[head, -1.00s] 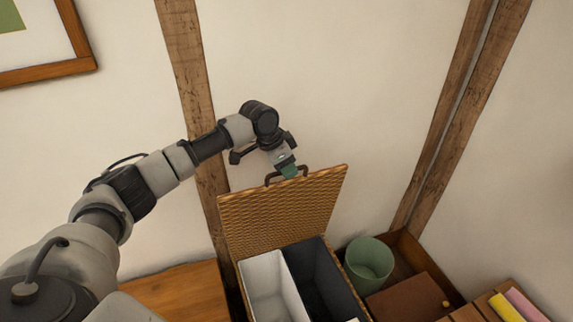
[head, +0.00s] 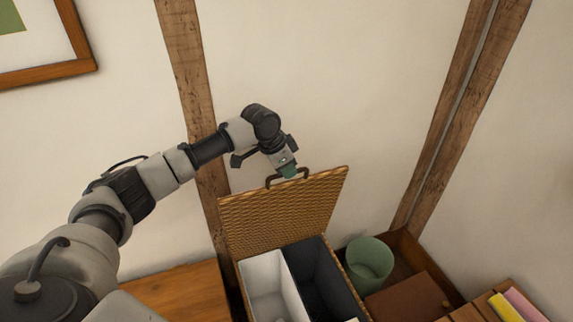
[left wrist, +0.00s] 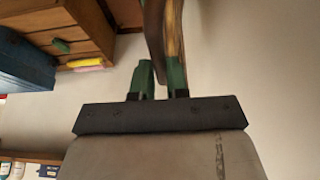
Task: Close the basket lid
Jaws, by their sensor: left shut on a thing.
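The woven basket lid (head: 285,213) stands raised at the back of the basket, its top edge level with my gripper. A dark handle (head: 303,173) sits on that edge. The open basket below shows a white compartment (head: 262,275) and a dark compartment (head: 318,272). My left gripper (head: 288,173) is shut on the handle, its green fingertips at the top edge. In the left wrist view its green fingers (left wrist: 161,78) stand on either side of the dark handle, with a strip of the lid (left wrist: 173,30) beyond. My right gripper is not in view.
A green bin (head: 369,262) stands right of the basket in a brown wooden box (head: 440,270). A wooden surface (head: 180,292) lies at left. The wall with timber posts (head: 186,75) is close behind.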

